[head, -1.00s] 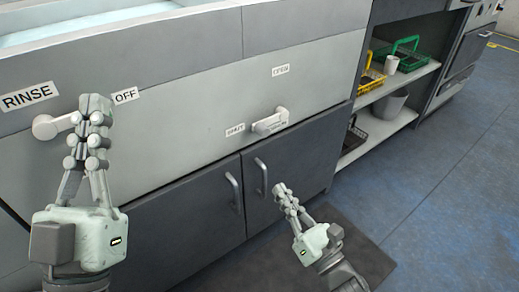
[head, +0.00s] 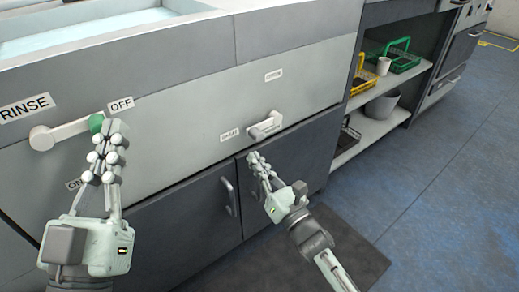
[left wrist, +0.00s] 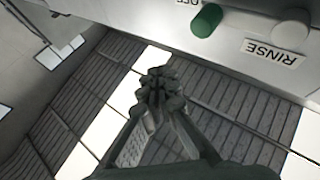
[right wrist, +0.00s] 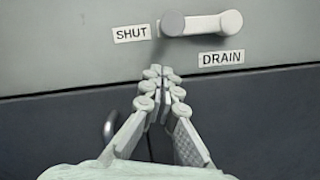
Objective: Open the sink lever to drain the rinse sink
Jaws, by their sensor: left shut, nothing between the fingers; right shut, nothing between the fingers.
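The drain lever (head: 266,124) is a white handle on the grey front panel. In the right wrist view the lever (right wrist: 205,23) lies level, with a SHUT label (right wrist: 132,33) left of it and a DRAIN label (right wrist: 221,58) below. My right gripper (head: 253,157) is shut and empty, just below the lever and apart from it; its fingertips also show in the right wrist view (right wrist: 161,74). The rinse lever (head: 62,132), with a green tip (head: 97,123), points toward the OFF label (head: 121,104). My left gripper (head: 116,126) is shut and empty beside that tip; contact is unclear.
The rinse sink (head: 90,33) with pale water is above the panel. Cabinet doors with handles (head: 229,195) are below. Shelves at right hold a green basket (head: 404,60), a yellow basket (head: 360,84) and a grey bin (head: 381,106). Blue floor (head: 450,190) at right is open.

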